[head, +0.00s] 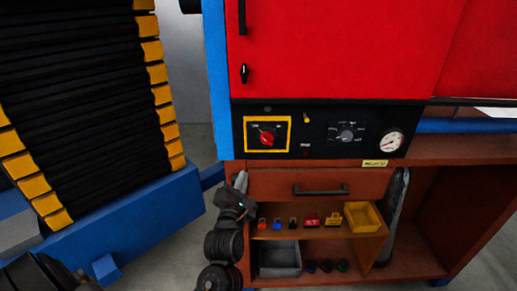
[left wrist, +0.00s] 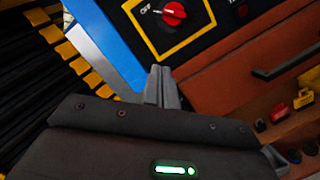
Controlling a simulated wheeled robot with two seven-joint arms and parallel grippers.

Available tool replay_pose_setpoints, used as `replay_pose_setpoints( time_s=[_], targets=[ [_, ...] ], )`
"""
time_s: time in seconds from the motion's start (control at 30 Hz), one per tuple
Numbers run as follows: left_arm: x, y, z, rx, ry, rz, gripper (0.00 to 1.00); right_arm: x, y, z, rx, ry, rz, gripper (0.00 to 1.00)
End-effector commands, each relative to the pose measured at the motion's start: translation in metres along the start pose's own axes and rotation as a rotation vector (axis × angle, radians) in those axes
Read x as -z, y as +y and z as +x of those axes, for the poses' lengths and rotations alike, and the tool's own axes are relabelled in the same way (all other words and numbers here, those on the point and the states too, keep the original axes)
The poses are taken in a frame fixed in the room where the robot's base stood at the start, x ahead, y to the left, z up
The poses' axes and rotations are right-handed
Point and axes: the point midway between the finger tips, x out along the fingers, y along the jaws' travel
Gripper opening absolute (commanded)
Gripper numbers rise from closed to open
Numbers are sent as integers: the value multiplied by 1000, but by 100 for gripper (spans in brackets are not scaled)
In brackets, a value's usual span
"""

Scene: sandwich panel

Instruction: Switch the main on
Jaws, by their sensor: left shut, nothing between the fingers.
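The main switch is a red rotary knob (head: 267,138) on a black plate inside a yellow frame, on the black control panel (head: 320,131). It also shows in the left wrist view, as a red knob (left wrist: 173,13) with a white pointer toward the word OFF. My left gripper (head: 241,180) is shut and empty, below and a little left of the knob, in front of the cabinet's edge. In the left wrist view its closed fingertips (left wrist: 160,72) are just below the yellow frame, apart from the knob. My right gripper is not in view.
Right of the knob are a grey selector (head: 347,135) and a round gauge (head: 391,141). Below are a drawer with a dark handle (head: 321,190), a shelf with several small padlocks and a yellow bin (head: 363,217). A black and yellow ribbed stack (head: 90,100) stands left.

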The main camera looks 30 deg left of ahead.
Motion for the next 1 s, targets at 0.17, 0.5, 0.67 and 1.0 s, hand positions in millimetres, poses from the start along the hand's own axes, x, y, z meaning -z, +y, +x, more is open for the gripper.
replay_pose_setpoints(
  time_s=[0.17, 0.5, 0.67, 1.0],
  targets=[
    [0, 0, 0, 1, 0, -13, 0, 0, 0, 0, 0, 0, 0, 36],
    [-2, 1, 9, 0, -2, -9, 0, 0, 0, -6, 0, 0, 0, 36],
    [-4, 3, 35, 1, -1, -6, 0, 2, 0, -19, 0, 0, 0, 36],
    [-3, 4, 105, -1, 0, -6, 0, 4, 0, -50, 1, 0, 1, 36]
  ],
)
